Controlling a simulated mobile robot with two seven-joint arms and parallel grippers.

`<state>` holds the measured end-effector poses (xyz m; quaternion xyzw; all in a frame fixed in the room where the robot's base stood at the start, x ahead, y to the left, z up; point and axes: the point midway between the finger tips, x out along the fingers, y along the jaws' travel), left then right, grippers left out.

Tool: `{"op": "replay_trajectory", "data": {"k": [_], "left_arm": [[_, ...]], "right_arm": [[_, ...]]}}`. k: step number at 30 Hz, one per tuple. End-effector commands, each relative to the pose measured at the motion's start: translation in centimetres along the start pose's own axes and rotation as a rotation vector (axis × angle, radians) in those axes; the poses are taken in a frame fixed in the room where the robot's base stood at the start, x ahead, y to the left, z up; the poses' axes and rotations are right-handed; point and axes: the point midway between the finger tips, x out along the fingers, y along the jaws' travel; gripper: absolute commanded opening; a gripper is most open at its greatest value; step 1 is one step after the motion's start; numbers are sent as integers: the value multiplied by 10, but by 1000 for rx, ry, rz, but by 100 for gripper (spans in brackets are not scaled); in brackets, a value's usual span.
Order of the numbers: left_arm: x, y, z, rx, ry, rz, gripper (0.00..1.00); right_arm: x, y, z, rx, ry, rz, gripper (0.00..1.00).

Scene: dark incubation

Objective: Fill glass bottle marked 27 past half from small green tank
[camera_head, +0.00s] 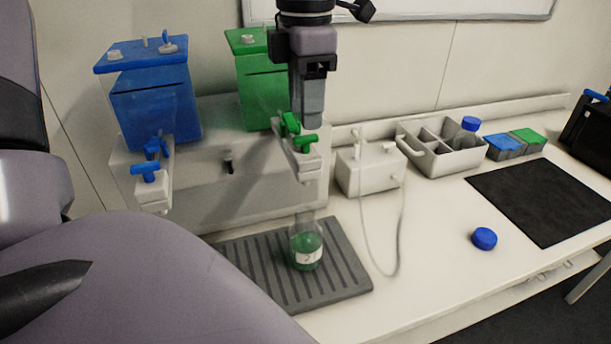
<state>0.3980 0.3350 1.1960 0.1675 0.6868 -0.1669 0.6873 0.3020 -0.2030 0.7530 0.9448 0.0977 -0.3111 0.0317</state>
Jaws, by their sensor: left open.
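The small green tank (258,85) stands on the white stand, partly hidden behind my left gripper. Its green tap (303,138) juts forward over the grey ribbed drip tray (345,270). A glass bottle (306,247) stands upright on the tray under the tap, uncapped, with green liquid in its lower part. Its label is too small to read. My left gripper (307,122) points down just above the tap, close to the green handle, with its jaws open; contact cannot be told. My right gripper is not in view.
A blue tank (155,100) with a blue tap stands at left. A white box (370,170) with a tube, a divided caddy (455,155) holding a blue-capped bottle, a loose blue cap (484,239) and a black mat (545,200) are at right.

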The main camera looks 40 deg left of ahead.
Motion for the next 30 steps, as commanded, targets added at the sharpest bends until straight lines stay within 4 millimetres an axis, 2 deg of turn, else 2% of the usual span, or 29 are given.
{"op": "replay_trajectory", "data": {"k": [18, 30], "left_arm": [[-58, 0, 0, 0, -1, 0, 47], [-60, 0, 0, 1, 0, -1, 47]], "right_arm": [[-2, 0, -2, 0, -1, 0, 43], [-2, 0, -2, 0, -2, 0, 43]]}}
